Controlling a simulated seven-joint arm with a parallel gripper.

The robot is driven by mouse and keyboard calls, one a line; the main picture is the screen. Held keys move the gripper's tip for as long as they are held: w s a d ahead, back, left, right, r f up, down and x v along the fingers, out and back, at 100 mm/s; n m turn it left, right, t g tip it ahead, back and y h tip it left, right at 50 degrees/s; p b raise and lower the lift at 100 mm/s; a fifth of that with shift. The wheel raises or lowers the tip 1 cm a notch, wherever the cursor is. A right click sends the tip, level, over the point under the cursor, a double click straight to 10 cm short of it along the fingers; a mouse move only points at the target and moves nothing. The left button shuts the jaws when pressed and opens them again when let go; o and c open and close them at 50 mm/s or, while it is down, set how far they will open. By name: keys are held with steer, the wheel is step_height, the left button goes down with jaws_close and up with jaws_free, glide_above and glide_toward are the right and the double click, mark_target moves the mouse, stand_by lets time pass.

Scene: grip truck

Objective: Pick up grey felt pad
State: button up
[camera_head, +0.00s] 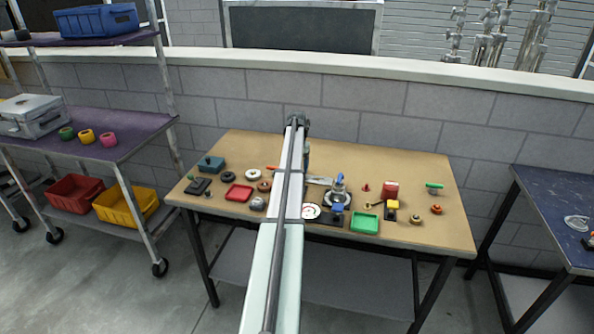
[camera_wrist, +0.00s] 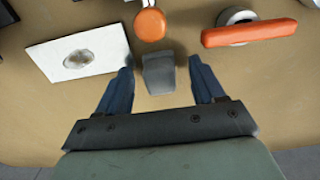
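A small dark grey pad (camera_wrist: 158,74), which looks like the grey felt pad, lies on the tan table in the wrist view. My gripper (camera_wrist: 160,78) is open, with one blue-grey finger on each side of the pad and visible gaps between. The fingers do not appear to touch it. Whether they are at table height I cannot tell. In the head view my arm reaches over the middle of the table; I cannot make out the pad there.
Near the pad are an orange round piece (camera_wrist: 150,24), a white plate with a grey lump (camera_wrist: 82,53) and an orange bar (camera_wrist: 250,33) on a grey ring. A red tray (camera_head: 239,193) and green tray (camera_head: 365,222) stand among several small items on the table (camera_head: 420,238).

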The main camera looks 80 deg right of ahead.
steer(key=c, duration=1.1)
step_height(320, 180, up, 10)
steer(key=shift+r, duration=0.1)
